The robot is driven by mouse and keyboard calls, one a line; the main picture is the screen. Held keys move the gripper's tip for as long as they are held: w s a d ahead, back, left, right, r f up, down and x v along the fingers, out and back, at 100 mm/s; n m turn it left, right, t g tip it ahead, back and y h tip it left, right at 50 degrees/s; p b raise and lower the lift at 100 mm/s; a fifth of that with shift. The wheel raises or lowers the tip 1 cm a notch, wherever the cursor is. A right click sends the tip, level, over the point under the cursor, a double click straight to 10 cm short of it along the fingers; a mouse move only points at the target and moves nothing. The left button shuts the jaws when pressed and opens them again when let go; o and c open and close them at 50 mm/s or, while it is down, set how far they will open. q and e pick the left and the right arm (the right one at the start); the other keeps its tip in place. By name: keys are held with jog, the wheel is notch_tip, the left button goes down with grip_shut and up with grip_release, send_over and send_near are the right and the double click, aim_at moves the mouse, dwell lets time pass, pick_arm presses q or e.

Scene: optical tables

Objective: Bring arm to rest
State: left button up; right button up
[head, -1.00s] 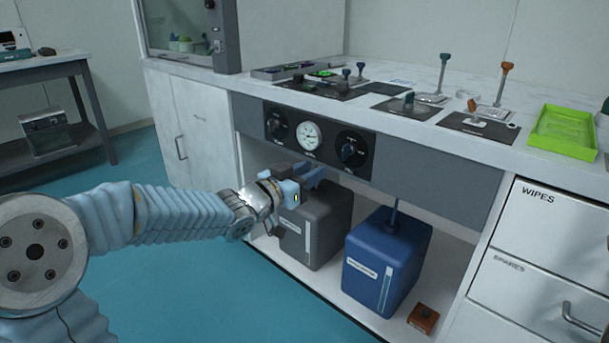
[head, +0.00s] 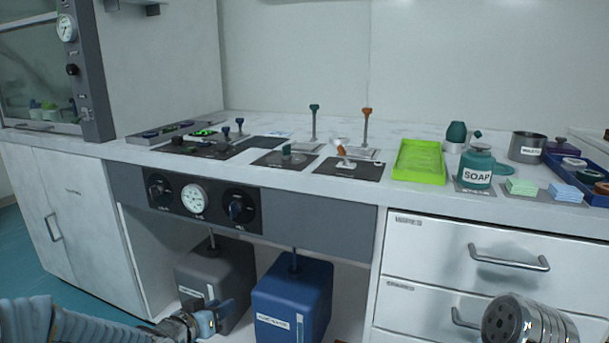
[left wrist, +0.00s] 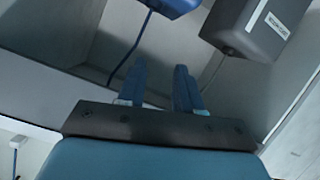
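My left gripper (head: 218,314) is low in the head view, in front of the grey canister (head: 212,268) under the counter. In the left wrist view, its two blue fingers (left wrist: 159,72) are apart with nothing between them. That view looks into the open bay, with the grey canister (left wrist: 252,28) at upper right and part of the blue canister (left wrist: 172,5) at the top. I cannot tell whether the gripper touches anything. A metal part of my right arm shows at the bottom right of the head view. My right gripper is out of view.
The blue canister (head: 292,298) stands right of the grey one. Above is a panel with a gauge (head: 193,198) and knobs. Drawers with handles (head: 509,257) are at right. The counter holds levers, a green tray (head: 419,162) and a soap bottle (head: 476,168).

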pick_arm(q)
jog(key=s+d+f+n+g, duration=0.1)
jog(key=s+d+f+g, duration=0.1)
jog(key=s+f, duration=0.35)
jog(key=s+d+f+g+p, duration=0.1)
jog(key=s+d+f+g, duration=0.15)
jog(key=f, duration=0.55)
jog(key=s+d+f+n+g, duration=0.1)
jog(key=s+d+f+g, duration=0.15)
jog(key=f, duration=0.35)
jog(key=s+d+f+g, duration=0.1)
jog(key=s+f+g, duration=0.1)
jog(key=s+f, duration=0.2)
jog(key=s+d+f+g+p, duration=0.1)
jog(key=s+f+g, duration=0.2)
jog(key=s, duration=0.8)
notch_tip(320, 180, down, 2)
jog(key=shift+s+d+y, duration=0.3)
jog(key=shift+d+y, duration=0.05)
jog(key=shift+y, duration=0.05)
jog(key=shift+w, duration=0.1)
